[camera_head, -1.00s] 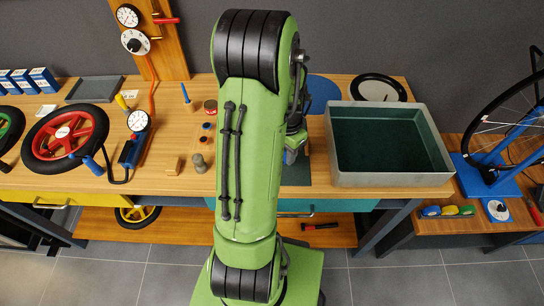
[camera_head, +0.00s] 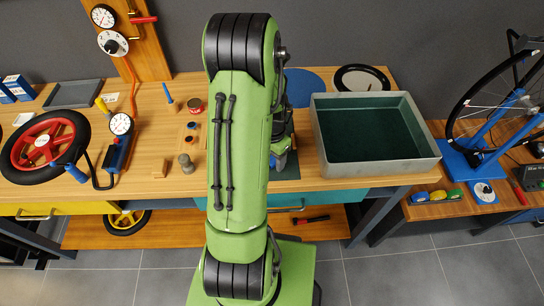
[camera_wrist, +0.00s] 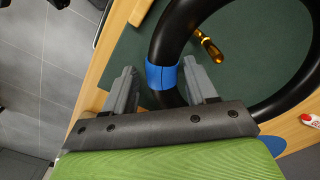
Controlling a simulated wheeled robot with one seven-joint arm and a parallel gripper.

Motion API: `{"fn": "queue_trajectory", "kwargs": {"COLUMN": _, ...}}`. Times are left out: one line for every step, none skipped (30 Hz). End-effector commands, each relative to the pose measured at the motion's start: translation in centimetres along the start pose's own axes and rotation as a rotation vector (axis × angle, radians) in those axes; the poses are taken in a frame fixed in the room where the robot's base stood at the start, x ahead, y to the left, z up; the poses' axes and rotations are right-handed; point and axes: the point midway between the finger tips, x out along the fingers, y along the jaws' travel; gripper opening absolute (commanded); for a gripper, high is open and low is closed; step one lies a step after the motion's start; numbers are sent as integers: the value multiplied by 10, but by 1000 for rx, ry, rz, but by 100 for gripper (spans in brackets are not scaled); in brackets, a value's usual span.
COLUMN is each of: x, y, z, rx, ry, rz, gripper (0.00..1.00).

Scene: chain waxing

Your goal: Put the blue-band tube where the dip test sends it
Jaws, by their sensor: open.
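The blue-band tube (camera_wrist: 160,36) is a black ring with a blue band (camera_wrist: 162,77), lying on a dark green mat (camera_wrist: 262,22) in the wrist view. My gripper (camera_wrist: 158,68) is open, with its grey fingers on either side of the tube at the band; contact cannot be told. A grey tank with a dark green inside (camera_head: 318,130) stands on the bench to the right.
A brass valve (camera_wrist: 207,45) lies inside the ring. To the left are a red-rimmed wheel (camera_head: 45,145), a gauge pump (camera_head: 119,140) and small cans. A black ring on a white disc (camera_head: 362,80) lies behind the tank. A wheel stand (camera_head: 480,145) is at the far right.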

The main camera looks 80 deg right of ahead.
Motion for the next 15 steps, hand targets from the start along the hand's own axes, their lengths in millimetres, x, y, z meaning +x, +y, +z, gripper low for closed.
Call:
{"fn": "queue_trajectory", "kwargs": {"x": 0, "y": 0, "z": 0, "rx": 0, "ry": 0, "rz": 0, "gripper": 57}}
{"fn": "queue_trajectory", "kwargs": {"x": -2, "y": 0, "z": 0, "rx": 0, "ry": 0, "rz": 0, "gripper": 57}}
{"fn": "queue_trajectory", "kwargs": {"x": -4, "y": 0, "z": 0, "rx": 0, "ry": 0, "rz": 0, "gripper": 57}}
{"fn": "queue_trajectory", "kwargs": {"x": -8, "y": 0, "z": 0, "rx": 0, "ry": 2, "rz": -2, "gripper": 57}}
{"fn": "queue_trajectory", "kwargs": {"x": -13, "y": -1, "z": -1, "rx": 0, "ry": 5, "rz": -3, "gripper": 57}}
{"fn": "queue_trajectory", "kwargs": {"x": -21, "y": -1, "z": -1, "rx": -1, "ry": 5, "rz": -3, "gripper": 57}}
{"fn": "queue_trajectory", "kwargs": {"x": -29, "y": -1, "z": -1, "rx": -1, "ry": 7, "rz": -4, "gripper": 57}}
{"fn": "queue_trajectory", "kwargs": {"x": -38, "y": -1, "z": -1, "rx": -1, "ry": 7, "rz": -4, "gripper": 57}}
{"fn": "queue_trajectory", "kwargs": {"x": -49, "y": -1, "z": -1, "rx": -1, "ry": 8, "rz": -5, "gripper": 57}}
{"fn": "queue_trajectory", "kwargs": {"x": -58, "y": -1, "z": -1, "rx": -1, "ry": 8, "rz": -5, "gripper": 57}}
{"fn": "queue_trajectory", "kwargs": {"x": -67, "y": -1, "z": -1, "rx": -1, "ry": 7, "rz": -4, "gripper": 57}}
{"fn": "queue_trajectory", "kwargs": {"x": -78, "y": -1, "z": -1, "rx": -1, "ry": 6, "rz": -4, "gripper": 57}}
{"fn": "queue_trajectory", "kwargs": {"x": -85, "y": -1, "z": -1, "rx": -1, "ry": 6, "rz": -4, "gripper": 57}}
{"fn": "queue_trajectory", "kwargs": {"x": -92, "y": -1, "z": -1, "rx": -1, "ry": 7, "rz": -4, "gripper": 57}}
{"fn": "queue_trajectory", "kwargs": {"x": -100, "y": -1, "z": 0, "rx": -1, "ry": 5, "rz": -4, "gripper": 57}}
